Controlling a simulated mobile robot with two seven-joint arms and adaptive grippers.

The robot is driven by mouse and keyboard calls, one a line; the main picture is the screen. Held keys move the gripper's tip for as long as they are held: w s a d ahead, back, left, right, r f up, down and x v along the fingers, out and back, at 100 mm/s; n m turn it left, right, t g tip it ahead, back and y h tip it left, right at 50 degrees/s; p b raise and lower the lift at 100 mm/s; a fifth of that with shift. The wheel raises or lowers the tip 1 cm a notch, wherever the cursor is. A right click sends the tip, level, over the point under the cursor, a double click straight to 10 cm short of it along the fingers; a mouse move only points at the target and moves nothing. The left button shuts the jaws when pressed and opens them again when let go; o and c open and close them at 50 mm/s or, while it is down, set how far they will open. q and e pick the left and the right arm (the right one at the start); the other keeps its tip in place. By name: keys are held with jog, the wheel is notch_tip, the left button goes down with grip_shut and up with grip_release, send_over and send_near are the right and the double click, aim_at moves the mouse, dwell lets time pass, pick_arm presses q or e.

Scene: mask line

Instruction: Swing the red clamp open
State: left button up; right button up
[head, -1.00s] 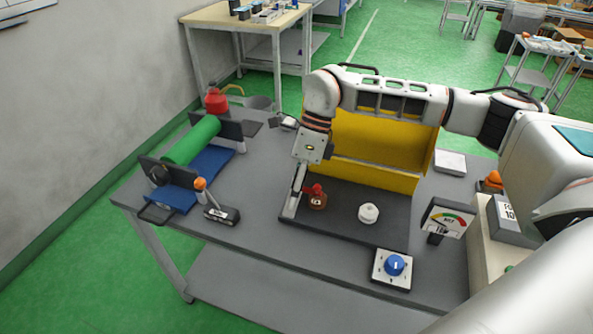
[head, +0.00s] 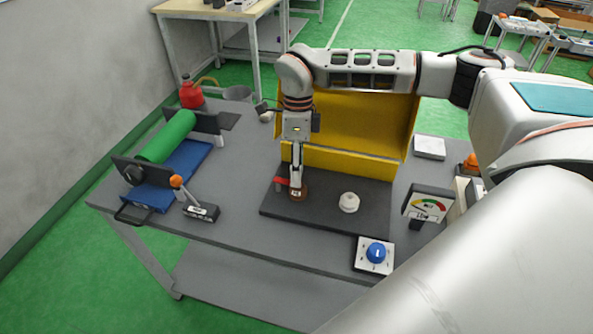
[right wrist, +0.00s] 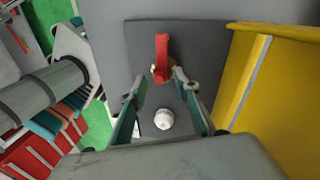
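The red clamp (head: 281,181) sits on a dark plate (head: 330,212) in the head view, its handle pointing left from a brown round base (head: 302,194). In the right wrist view the red clamp (right wrist: 162,52) points up the picture, away from the fingers. My right gripper (head: 296,182) points down at the clamp's base and partly covers it. In the right wrist view my right gripper (right wrist: 160,74) is open, with a fingertip on each side of the clamp's near end. I cannot tell whether they touch. My left gripper is out of view.
A white knob (head: 349,202) stands right of the clamp on the plate. A yellow panel (head: 365,130) rises behind. A blue dial (head: 376,253) and a gauge (head: 428,204) stand at the front right. A green roller (head: 166,137) lies at the left.

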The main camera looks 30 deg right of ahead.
jog(key=shift+f, duration=0.2)
jog(key=shift+c, duration=0.3)
grip_shut()
